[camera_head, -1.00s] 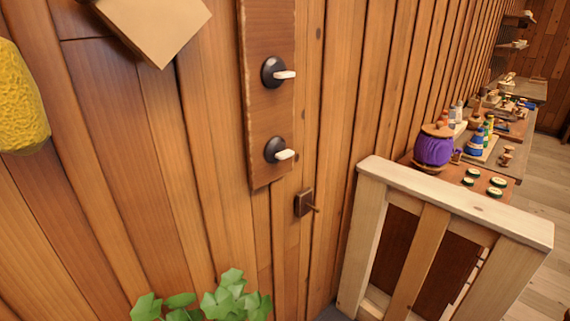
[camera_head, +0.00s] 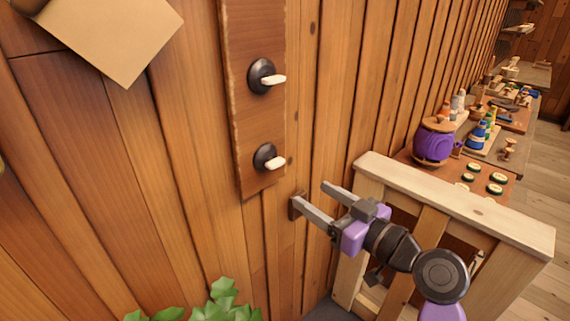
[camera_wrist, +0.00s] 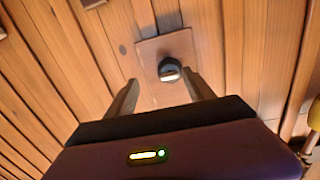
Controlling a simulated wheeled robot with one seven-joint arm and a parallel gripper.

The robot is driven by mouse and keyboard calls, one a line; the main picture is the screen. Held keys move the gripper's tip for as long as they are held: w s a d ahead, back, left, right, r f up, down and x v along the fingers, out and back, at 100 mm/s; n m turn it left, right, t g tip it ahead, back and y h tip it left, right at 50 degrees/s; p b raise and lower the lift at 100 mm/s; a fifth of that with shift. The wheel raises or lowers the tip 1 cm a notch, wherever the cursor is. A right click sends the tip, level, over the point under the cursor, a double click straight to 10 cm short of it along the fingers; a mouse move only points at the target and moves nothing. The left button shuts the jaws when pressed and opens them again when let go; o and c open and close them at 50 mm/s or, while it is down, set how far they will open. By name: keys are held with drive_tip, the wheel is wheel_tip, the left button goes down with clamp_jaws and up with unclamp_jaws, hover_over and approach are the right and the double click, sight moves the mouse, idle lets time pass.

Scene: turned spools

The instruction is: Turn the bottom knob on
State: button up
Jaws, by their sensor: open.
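The bottom knob (camera_head: 267,159), a dark round base with a pale lever, sits at the lower end of a brown wooden board (camera_head: 252,120) on the plank wall. Its lever points to the right. The top knob (camera_head: 264,77) is above it, its lever also pointing right. My gripper (camera_head: 310,193) is open and empty, to the right of and below the bottom knob in the head view. In the wrist view a knob (camera_wrist: 170,70) on the board's end (camera_wrist: 152,52) shows ahead, between and beyond the fingers.
A pale wooden railing (camera_head: 455,200) stands at the right by my arm. A leafy plant (camera_head: 222,300) is below the board. A paper sheet (camera_head: 118,40) hangs at upper left.

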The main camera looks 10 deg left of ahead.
sight(279, 164)
drive_tip(key=shift+n+g+y, duration=0.4)
drive_tip(key=shift+n+y, duration=0.2)
drive_tip(key=w+a+r, duration=0.1)
drive_tip(key=a, duration=0.1)
drive_tip(key=w+a+r+p, duration=0.1)
drive_tip(key=w+a, duration=0.1)
drive_tip(key=w+a+r+p, duration=0.1)
drive_tip(key=a, duration=0.1)
drive_tip(key=shift+w+a+r, duration=0.15)
drive_tip(key=shift+a+r, duration=0.2)
drive_tip(key=shift+r, duration=0.05)
drive_tip(key=shift+w+a+f, duration=0.15)
drive_tip(key=shift+w+a, duration=0.35)
drive_tip(key=shift+a, duration=0.05)
clamp_jaws()
